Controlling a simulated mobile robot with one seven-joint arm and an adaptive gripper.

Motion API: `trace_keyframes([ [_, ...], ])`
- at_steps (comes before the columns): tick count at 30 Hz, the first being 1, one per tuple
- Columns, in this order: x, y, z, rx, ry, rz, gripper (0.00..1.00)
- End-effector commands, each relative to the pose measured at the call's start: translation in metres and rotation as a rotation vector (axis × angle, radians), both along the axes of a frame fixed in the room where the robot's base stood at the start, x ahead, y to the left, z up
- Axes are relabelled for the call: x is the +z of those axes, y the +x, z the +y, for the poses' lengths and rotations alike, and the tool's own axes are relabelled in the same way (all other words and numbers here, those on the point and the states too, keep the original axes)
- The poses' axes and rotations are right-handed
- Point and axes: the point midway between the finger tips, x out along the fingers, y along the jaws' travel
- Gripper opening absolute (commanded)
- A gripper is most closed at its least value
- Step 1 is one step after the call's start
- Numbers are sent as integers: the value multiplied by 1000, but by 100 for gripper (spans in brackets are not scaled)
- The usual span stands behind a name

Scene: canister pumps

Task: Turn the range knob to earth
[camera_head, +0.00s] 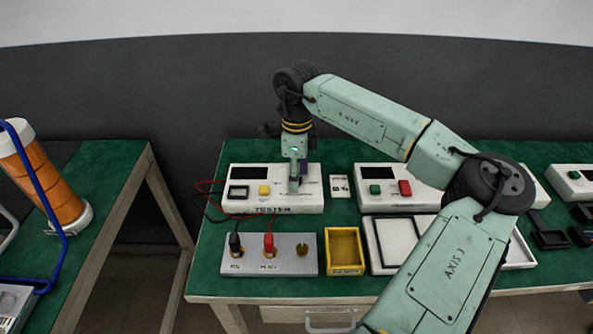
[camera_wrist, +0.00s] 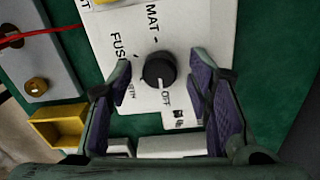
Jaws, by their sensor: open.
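The range knob (camera_wrist: 154,64) is a round black dial on the white tester (camera_head: 241,206), with a small light mark near its lower edge that appears to face OFF. Around it in the wrist view are the labels MAT, FUSE, OFF and a partly hidden one ending in "TH". My gripper (camera_wrist: 163,76) is open, with one finger on each side of the knob and gaps to both. In the head view my gripper (camera_head: 297,183) points down over the tester's right part and hides the knob. Whether the fingertips are level with the knob I cannot tell.
Red and black leads run from the tester to plugs in a grey socket block (camera_head: 285,267) in front. A yellow bin (camera_head: 345,271) stands beside it. A small card (camera_head: 340,187) and a second white unit (camera_head: 366,203) with green and red buttons are to the right.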

Motion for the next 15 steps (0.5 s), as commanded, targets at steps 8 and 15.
trace_keyframes([
  [8, 0, 0, 0, 0, 0, 1, 42],
  [15, 0, 0, 0, 0, 0, 1, 26],
])
